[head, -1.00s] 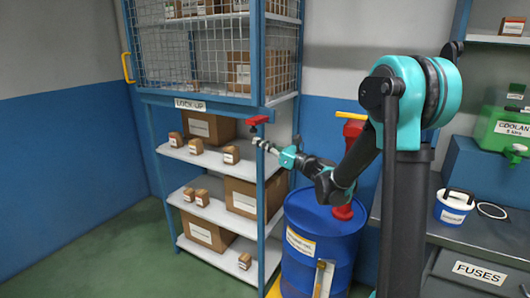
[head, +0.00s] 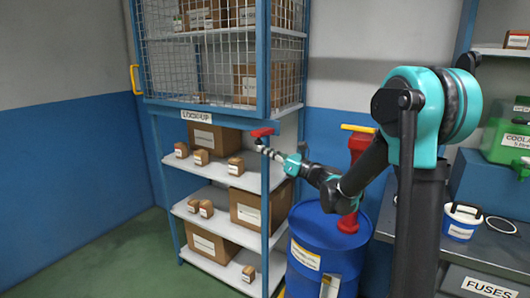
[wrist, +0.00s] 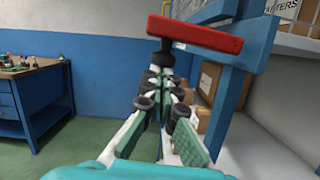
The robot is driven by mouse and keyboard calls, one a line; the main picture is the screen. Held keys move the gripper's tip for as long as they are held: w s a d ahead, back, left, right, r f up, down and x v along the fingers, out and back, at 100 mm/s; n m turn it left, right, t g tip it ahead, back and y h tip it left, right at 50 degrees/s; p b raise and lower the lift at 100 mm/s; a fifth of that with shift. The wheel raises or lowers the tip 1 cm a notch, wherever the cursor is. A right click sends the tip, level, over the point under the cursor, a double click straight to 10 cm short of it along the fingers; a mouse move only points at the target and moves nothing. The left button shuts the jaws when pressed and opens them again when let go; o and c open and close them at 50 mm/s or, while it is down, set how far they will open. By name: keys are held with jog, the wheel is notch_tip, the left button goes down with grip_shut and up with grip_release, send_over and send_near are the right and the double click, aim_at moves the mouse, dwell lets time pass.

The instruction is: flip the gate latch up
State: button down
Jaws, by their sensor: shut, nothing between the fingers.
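The gate latch is a red handle (head: 263,132) on the front blue post of the mesh cage shelf, just under the cage's lower corner. It lies close to level. In the wrist view the red bar (wrist: 198,34) crosses the top, with a dark pivot at its left part. My gripper (head: 260,147) is shut and empty, just below the latch. In the wrist view its fingertips (wrist: 165,62) point at the area under the bar, near the pivot. I cannot tell whether they touch it.
The blue shelf post (head: 266,205) and shelves with cartons (head: 214,138) stand just behind my gripper. A blue drum (head: 325,250) with a red pump (head: 358,150) stands below my arm. A workbench (wrist: 35,95) is at far left in the wrist view.

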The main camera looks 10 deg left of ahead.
aim_at(261, 135)
jog(key=shift+s+r, duration=0.1)
jog(key=shift+r, duration=0.05)
jog(key=r+m, duration=0.1)
jog(key=m, duration=0.1)
jog(key=r+m+t+h, duration=0.1)
jog(key=r+m, duration=0.1)
jog(key=m, duration=0.1)
jog(key=s+r+m, duration=0.1)
jog(key=r+m, duration=0.1)
jog(key=m, duration=0.1)
jog(key=shift+a+r+t, duration=0.15)
jog(key=shift+a+t, duration=0.1)
jog(key=shift+t, duration=0.05)
jog(key=shift+r+m+h, duration=0.6)
jog(key=shift+r+m, duration=0.15)
jog(key=shift+m, duration=0.35)
jog(key=w+d+r, duration=0.1)
jog(key=w+r, duration=0.2)
jog(key=r, duration=0.2)
jog(key=shift+w+d+r, duration=0.3)
jog(key=shift+w+r, duration=0.05)
jog(key=shift+w, duration=0.05)
jog(key=shift+w, duration=0.1)
